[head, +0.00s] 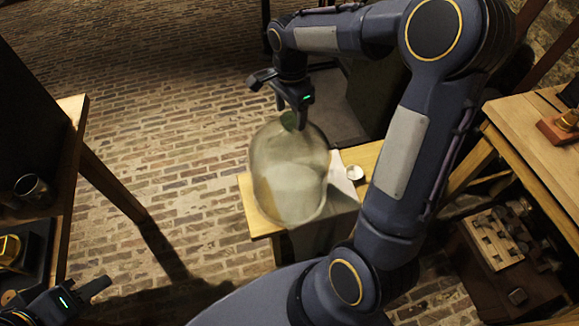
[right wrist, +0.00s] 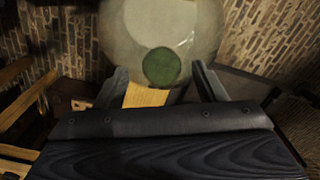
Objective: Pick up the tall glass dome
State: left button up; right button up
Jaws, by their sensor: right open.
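The tall glass dome (head: 290,178) is clear and rounded, and stands upright over the small wooden table in the head view. A dark green round knob (head: 290,121) is at its top. My right gripper (head: 291,113) is at the top of the dome, its fingers pointing down and apart. In the right wrist view the dome (right wrist: 125,35) fills the upper middle. The green knob (right wrist: 162,66) shows between the open fingers; I cannot tell whether they touch it. My left gripper (head: 88,294) is at the lower left, far from the dome, with its jaw opening unclear.
A wooden bench (head: 530,130) is at the right, above a crate of small parts (head: 494,240). A shelf with a dark mug (head: 33,189) is at the left. Brick floor is open between.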

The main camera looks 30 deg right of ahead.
notch_tip(320, 180, down, 4)
jog(key=shift+w+r, duration=0.15)
grip_shut()
dwell(0.4)
jog(key=shift+w+r, duration=0.1)
jog(key=shift+r, duration=0.1)
